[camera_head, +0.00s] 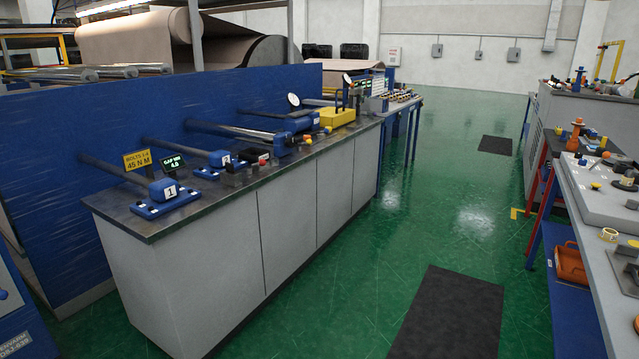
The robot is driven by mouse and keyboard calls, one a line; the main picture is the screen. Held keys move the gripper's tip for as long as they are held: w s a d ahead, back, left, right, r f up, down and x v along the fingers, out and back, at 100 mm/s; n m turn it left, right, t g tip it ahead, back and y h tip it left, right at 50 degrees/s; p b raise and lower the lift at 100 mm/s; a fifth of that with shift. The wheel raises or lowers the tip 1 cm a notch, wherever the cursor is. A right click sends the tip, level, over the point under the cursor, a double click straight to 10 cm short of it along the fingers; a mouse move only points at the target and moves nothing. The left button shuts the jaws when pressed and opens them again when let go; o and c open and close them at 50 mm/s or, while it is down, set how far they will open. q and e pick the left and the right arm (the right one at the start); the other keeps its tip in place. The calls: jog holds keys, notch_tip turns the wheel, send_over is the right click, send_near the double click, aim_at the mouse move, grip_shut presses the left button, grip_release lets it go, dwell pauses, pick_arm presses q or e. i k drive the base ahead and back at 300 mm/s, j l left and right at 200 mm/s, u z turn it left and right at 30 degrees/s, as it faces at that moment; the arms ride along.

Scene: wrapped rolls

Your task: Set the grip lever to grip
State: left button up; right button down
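A long bench with a dark top (115,220) and grey cabinet fronts stands at the left and centre. On it are blue units with bars running back to a blue panel (60,150). The nearest blue unit (162,190) is marked 1. Another blue unit (219,159) is behind it, and a larger blue cylinder (295,124) and a yellow block (337,117) are farther along. I cannot tell which control is the grip lever, or its setting. Neither gripper is in view.
A yellow sign (137,160) reads "BOLTS 1-4 45 N M". A small green display (173,163) stands beside it. Cluttered benches (610,200) line the right side, with an orange bin (570,263) underneath. The green floor (450,180) between is clear, with a dark mat (450,312) in front.

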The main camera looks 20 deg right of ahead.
aim_at(606, 154)
jog(key=i+l+z, duration=0.25)
jog(key=i+z, duration=0.15)
jog(key=i+l+z, duration=0.15)
jog(key=i+z, duration=0.3)
jog(key=i+j+z, duration=0.1)
jog(key=i+z, duration=0.3)
jog(key=i, duration=0.15)
jog(key=i+j+z, duration=0.15)
jog(key=i+z, duration=0.3)
jog(key=i+l+z, duration=0.25)
jog(key=i, duration=1.7)
jog(key=i+l+u, duration=0.15)
jog(key=i, duration=0.35)
